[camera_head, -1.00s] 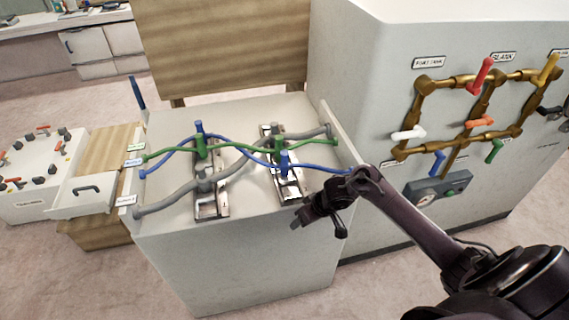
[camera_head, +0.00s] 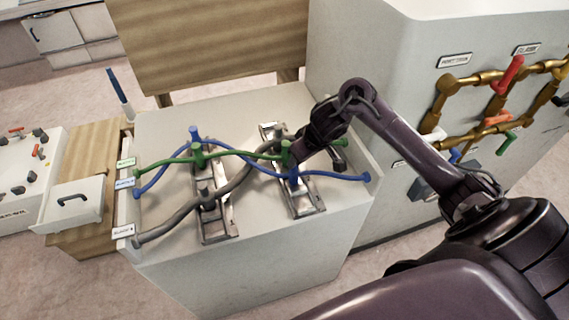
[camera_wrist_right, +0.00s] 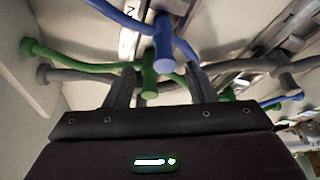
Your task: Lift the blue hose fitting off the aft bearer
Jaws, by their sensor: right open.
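Two metal bearers stand on the white box top, a left one (camera_head: 217,228) and a right one (camera_head: 307,203); no label shows which is aft. A blue fitting (camera_head: 294,176) sits on the right bearer, and another blue fitting (camera_head: 195,133) on the left one. My right gripper (camera_head: 294,155) is over the right bearer, close to its green fitting (camera_head: 287,149) and blue fitting. In the right wrist view, my open fingers (camera_wrist_right: 160,82) flank a green fitting (camera_wrist_right: 150,82); a blue fitting (camera_wrist_right: 163,50) stands just above it. Contact cannot be told. My left gripper is out of view.
Green, blue and grey hoses (camera_head: 165,217) cross over the box between its side plates. A wooden panel (camera_head: 210,40) rises behind. A cabinet with brass pipes (camera_head: 440,105) stands to the right. A white drawer (camera_head: 75,213) is at left.

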